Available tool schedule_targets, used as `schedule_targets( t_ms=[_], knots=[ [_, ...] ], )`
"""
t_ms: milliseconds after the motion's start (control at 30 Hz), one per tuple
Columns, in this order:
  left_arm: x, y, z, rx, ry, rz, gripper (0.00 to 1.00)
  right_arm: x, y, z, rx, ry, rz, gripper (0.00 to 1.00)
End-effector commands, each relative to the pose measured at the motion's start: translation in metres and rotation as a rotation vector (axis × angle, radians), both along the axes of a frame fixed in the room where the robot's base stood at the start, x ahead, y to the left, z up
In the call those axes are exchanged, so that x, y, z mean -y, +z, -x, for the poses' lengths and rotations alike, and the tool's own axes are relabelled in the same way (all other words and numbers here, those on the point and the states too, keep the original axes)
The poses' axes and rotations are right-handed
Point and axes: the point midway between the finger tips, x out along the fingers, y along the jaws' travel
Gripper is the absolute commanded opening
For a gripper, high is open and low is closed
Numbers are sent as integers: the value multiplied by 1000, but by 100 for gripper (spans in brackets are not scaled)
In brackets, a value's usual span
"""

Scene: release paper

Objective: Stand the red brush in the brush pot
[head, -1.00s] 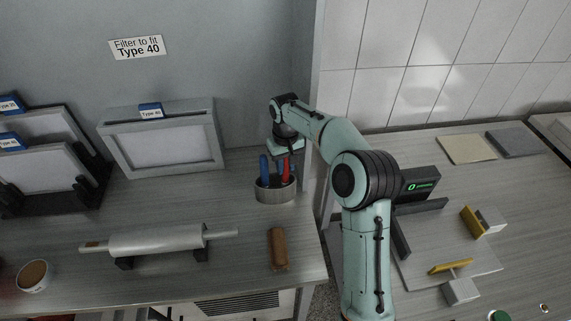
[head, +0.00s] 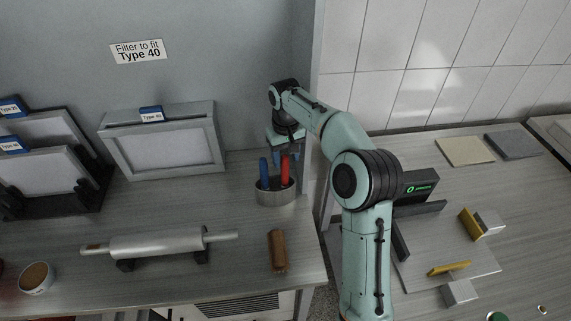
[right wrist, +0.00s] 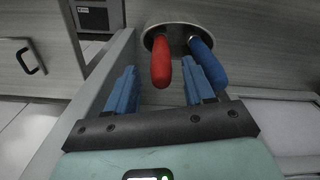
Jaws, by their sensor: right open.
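The red brush (head: 286,169) stands in the round grey brush pot (head: 275,197) on the left bench, handle up, beside a blue-handled tool (head: 264,172). In the right wrist view the red handle (right wrist: 161,62) and the blue handle (right wrist: 207,62) both rise out of the pot (right wrist: 176,29). My right gripper (head: 287,150) is above the pot, behind the brush handle. Its blue fingers (right wrist: 163,86) are apart, with the red handle's end between or just beyond them, not gripped. The brush's lower end is hidden in the pot. My left gripper is not in view.
A brown block (head: 277,250) lies in front of the pot. A roller (head: 157,243) rests on supports to the left, with a framed filter (head: 163,146) behind it. A wall edge stands close to the right of the pot. Another bench (head: 470,205) with blocks is at right.

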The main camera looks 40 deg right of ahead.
Motion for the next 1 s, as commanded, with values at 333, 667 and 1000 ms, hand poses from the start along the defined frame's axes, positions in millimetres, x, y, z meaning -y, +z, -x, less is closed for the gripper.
schedule_targets(
  t_ms=[333,667,1000],
  knots=[
    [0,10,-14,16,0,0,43,0,62,-1,3,0,0,53],
    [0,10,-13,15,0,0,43,-1,70,0,-1,0,-1,53],
    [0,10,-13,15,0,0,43,0,69,0,0,0,-1,53]
  ],
)
